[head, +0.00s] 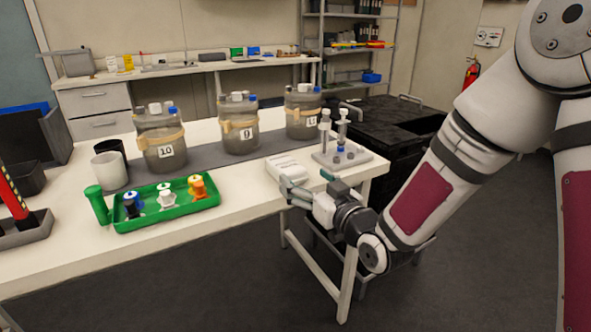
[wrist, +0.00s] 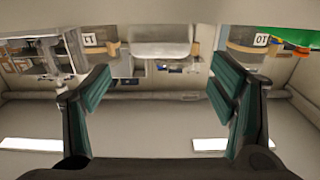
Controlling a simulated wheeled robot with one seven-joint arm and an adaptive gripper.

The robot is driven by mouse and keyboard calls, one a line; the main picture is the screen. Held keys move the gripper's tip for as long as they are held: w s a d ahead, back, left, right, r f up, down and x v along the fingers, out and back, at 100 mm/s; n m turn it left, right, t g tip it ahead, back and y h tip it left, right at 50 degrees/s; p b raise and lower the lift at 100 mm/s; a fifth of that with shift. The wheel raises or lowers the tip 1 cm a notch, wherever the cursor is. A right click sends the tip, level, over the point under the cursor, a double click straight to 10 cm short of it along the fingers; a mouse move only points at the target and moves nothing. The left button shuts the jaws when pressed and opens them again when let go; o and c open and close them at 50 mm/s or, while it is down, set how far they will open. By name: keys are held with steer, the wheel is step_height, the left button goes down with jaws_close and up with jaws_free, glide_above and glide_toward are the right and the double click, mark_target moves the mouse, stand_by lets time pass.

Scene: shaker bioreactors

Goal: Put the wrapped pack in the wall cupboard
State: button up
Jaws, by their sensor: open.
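The wrapped pack (head: 287,164) is a small white block lying flat near the front edge of the white bench, left of a grey stand. My gripper (head: 293,192) is at the bench's front edge, close to the pack's near side. In the wrist view my gripper (wrist: 160,78) has its two green-padded fingers wide apart with nothing between them. The pale pack (wrist: 160,42) shows there beyond the fingertips, roughly centred between them. Whether a finger touches it I cannot tell. I cannot make out a wall cupboard in either view.
Jars numbered 10 (head: 162,140) and 9 (head: 239,127), with a third jar (head: 302,113), stand behind the pack. The grey stand (head: 345,158) holding syringe-like pieces is close on the right. A green tray (head: 165,212) lies left. Open floor (head: 220,285) is in front.

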steer(key=shift+v, duration=2.35)
